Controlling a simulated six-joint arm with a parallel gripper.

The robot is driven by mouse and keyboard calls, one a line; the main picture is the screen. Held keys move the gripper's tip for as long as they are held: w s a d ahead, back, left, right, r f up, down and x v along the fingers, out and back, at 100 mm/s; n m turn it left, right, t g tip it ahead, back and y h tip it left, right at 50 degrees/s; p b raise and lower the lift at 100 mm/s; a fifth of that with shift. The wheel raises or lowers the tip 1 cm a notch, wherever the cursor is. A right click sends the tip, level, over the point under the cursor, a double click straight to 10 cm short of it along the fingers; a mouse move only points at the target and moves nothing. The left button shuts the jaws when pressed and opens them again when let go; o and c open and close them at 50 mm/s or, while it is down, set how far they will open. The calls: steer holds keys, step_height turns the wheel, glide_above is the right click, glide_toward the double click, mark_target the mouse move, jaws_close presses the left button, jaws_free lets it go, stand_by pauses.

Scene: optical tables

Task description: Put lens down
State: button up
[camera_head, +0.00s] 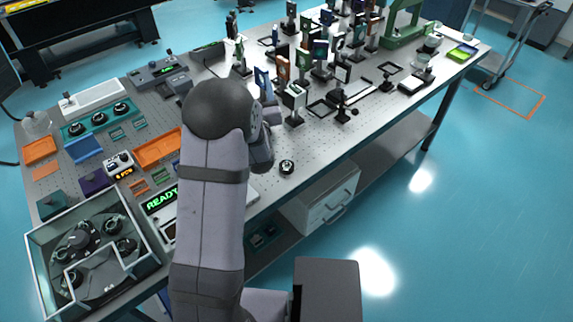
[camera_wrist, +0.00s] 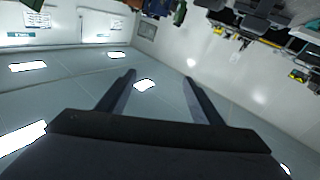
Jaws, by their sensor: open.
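A small round black-rimmed piece (camera_head: 287,167), which looks like a mounted lens, sits on the perforated optical table (camera_head: 222,87) near its front edge. It is just right of my arm and stands apart from the other parts. In the wrist view, my gripper (camera_wrist: 159,80) is open, with its two fingers well apart and nothing between them. That view shows walls, bright lights and distant equipment beyond the fingers, with no lens close by. In the head view my arm rises over the table's front edge, and its dark upper end hides part of the tabletop; the fingers cannot be made out there.
Several upright optic mounts (camera_head: 294,103) crowd the table's middle and back. A walled tray (camera_head: 38,262) with round black parts stands at the front left. An orange tray (camera_head: 157,149) and a green READY display (camera_head: 161,199) lie left of my arm. Tabletop around the round piece is clear.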

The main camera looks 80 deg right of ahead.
steer(key=s+d+m+g+y, duration=0.2)
steer(key=d+y, duration=0.1)
steer(key=d, duration=0.2)
steer(key=m+g+y, duration=0.4)
steer(key=m+y, duration=0.4)
steer(key=y, duration=0.5)
glide_toward(287, 165)
steer(key=shift+d+f, duration=0.2)
steer(key=shift+f, duration=0.1)
steer(key=shift+m, duration=0.5)
steer(key=shift+p+x, duration=1.75)
steer(key=shift+x, duration=1.95)
steer(key=shift+a, duration=0.15)
steer(key=shift+c, duration=0.3)
